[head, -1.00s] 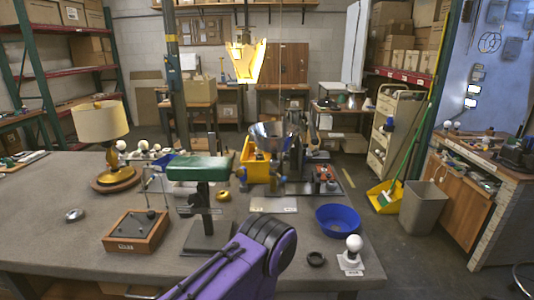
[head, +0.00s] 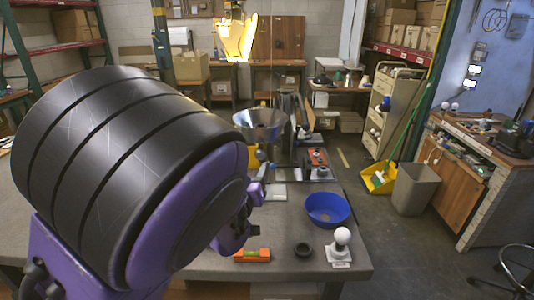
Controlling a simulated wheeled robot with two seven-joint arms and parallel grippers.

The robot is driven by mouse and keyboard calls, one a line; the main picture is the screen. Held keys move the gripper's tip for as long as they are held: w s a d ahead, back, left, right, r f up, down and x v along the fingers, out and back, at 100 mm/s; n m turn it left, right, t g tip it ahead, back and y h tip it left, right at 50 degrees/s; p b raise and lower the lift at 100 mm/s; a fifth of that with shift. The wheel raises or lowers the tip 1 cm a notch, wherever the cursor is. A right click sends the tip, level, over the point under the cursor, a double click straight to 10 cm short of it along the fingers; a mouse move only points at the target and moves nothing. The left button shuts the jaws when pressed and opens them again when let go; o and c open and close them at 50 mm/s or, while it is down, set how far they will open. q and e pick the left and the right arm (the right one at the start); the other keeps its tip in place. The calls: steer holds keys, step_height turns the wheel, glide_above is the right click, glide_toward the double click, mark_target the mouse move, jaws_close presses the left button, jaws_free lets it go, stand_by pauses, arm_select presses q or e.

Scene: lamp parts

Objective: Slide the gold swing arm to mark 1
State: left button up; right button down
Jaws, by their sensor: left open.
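My left arm fills the left half of the head view. A small yellow piece (head: 261,153) shows just right of the joint, below a metal funnel (head: 260,125). My right gripper is not in view.
On the grey table (head: 296,226) stand a blue bowl (head: 327,208), a white bulb on a small base (head: 340,241), a dark ring (head: 303,249) and an orange level (head: 252,255). A grey bin (head: 411,189) stands on the floor right of the table.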

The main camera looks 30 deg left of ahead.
arm_select(q)
steer(key=x, duration=0.3)
steer(key=b+x, duration=0.1)
steer(key=x, duration=0.5)
steer(key=shift+s+f, duration=0.1)
steer(key=shift+f, duration=0.25)
steer(key=shift+w+a+r+b, duration=0.1)
steer(key=shift+w+a+b, duration=0.05)
steer(key=shift+w+b, duration=0.2)
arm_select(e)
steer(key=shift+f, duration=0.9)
